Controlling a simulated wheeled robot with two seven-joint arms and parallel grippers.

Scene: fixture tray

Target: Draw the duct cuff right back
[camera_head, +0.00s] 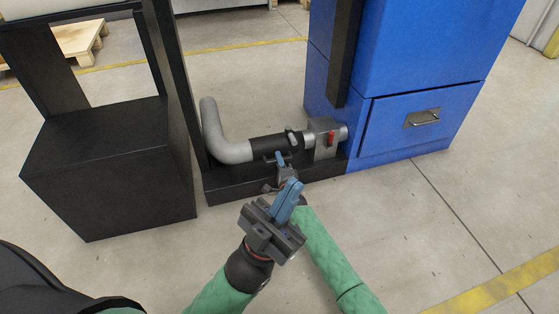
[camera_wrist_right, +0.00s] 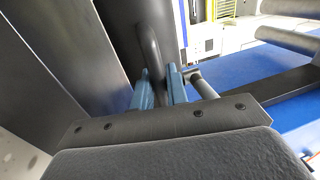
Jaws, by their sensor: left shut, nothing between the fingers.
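A dark ring shows at the cuff's right end, close to the box's pipe stub. My right gripper (camera_head: 281,158) is at the cuff's front side. In the right wrist view, its blue fingers (camera_wrist_right: 159,88) stand on both sides of a dark looped handle (camera_wrist_right: 150,45) and appear closed on it. My left gripper (camera_head: 290,192) is shut and empty, nearer the camera; it partly hides the right wrist.
A black base tray (camera_head: 235,187) lies under the duct. A blue cabinet (camera_head: 420,60) stands at the right and a black box-shaped stand (camera_head: 110,165) at the left. A black upright post (camera_head: 175,80) rises beside the duct. The floor in front is clear.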

